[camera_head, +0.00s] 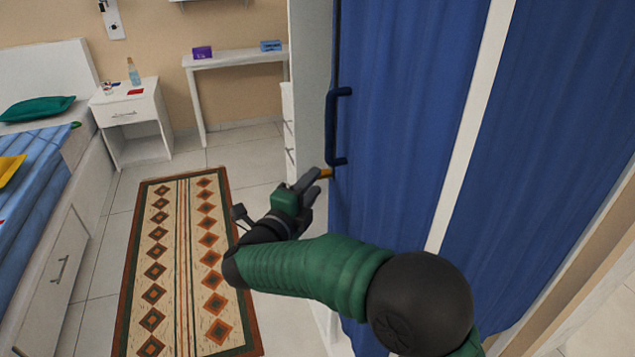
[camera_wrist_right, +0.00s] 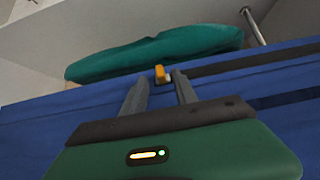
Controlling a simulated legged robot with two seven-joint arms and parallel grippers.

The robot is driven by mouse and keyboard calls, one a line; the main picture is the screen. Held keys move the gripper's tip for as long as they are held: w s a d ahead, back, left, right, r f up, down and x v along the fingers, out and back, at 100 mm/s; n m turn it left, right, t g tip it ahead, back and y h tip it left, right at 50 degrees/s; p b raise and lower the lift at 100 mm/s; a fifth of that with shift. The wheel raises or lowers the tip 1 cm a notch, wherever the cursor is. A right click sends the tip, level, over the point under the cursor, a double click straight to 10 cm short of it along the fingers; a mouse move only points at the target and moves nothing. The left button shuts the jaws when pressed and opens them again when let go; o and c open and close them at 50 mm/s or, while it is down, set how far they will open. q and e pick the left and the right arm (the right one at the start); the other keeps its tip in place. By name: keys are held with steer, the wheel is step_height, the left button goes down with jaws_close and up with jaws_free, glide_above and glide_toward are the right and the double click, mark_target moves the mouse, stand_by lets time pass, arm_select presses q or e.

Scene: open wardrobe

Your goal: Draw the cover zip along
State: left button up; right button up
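The blue cover (camera_head: 400,110) hangs over the wardrobe front, with a dark zip line along its left edge. A small orange pull tab (camera_head: 326,173) is at that edge, just below a dark blue handle-like loop (camera_head: 333,125). My right gripper (camera_head: 318,178) reaches it from the lower left. In the wrist view the fingers are apart, and the orange tab (camera_wrist_right: 160,73) shows between and just beyond their tips. I cannot tell whether a finger touches it. My left gripper is not in view.
A white panel (camera_head: 310,80) stands left of the cover. A patterned rug (camera_head: 185,260) lies on the floor. A bed with drawers, a nightstand (camera_head: 133,115) and a shelf table (camera_head: 235,58) stand further left. The wrist view shows a teal soft item (camera_wrist_right: 155,52) and a metal rod (camera_wrist_right: 253,26).

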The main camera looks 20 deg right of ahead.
mark_target(323, 174)
steer(key=shift+x, duration=1.55)
steer(key=shift+c, duration=0.3)
jaws_close()
steer(key=shift+f, duration=0.25)
